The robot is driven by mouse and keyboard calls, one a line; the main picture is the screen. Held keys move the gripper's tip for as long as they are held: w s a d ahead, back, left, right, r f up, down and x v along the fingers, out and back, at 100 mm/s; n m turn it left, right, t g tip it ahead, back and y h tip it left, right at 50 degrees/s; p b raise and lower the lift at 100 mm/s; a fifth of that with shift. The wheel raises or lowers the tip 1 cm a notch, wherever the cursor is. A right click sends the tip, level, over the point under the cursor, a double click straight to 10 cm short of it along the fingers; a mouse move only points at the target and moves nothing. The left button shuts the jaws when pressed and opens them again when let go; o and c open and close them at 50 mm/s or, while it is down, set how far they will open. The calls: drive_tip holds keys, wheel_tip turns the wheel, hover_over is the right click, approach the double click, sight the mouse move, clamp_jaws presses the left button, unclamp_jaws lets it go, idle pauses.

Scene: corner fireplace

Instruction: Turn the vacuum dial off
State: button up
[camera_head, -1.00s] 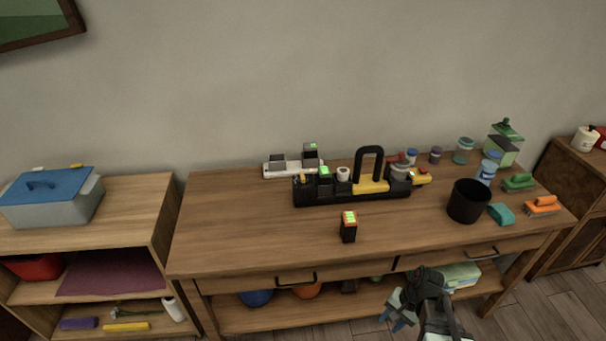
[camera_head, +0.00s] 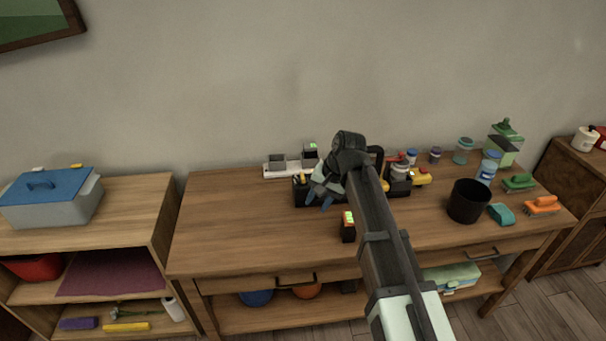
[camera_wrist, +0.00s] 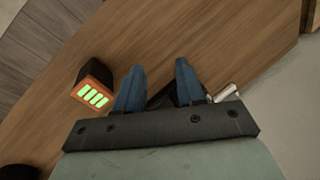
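My gripper (camera_head: 322,194) is over the left part of a black caddy (camera_head: 303,198) on the wooden table. In the wrist view its two blue fingers (camera_wrist: 159,82) are apart, with no object held between them. A dark part shows behind and between the fingers. I cannot make out a vacuum dial in either view; my arm and gripper hide much of the caddy. A small black block with an orange face and green bars (camera_head: 348,229) stands in front of the caddy. It also shows left of the fingers in the wrist view (camera_wrist: 92,91).
A white power strip (camera_head: 275,172) with chargers lies behind the caddy. A black cup (camera_head: 467,203), orange brush (camera_head: 542,205), green brush (camera_head: 519,183) and several bottles stand at the right. The table's left part (camera_head: 230,220) is clear.

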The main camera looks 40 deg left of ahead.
drive_tip(key=a+r+n, duration=0.2)
drive_tip(key=a+r, duration=0.7)
drive_tip(key=r, duration=0.2)
drive_tip(key=n+t+h, duration=0.1)
drive_tip(key=n+h, duration=0.2)
drive_tip(key=h, duration=0.1)
approach(303, 177)
wheel_tip(303, 177, down, 8)
drive_tip(key=shift+s+d+f, duration=0.15)
drive_tip(key=shift+f, duration=0.1)
drive_tip(key=shift+c, duration=0.4)
clamp_jaws()
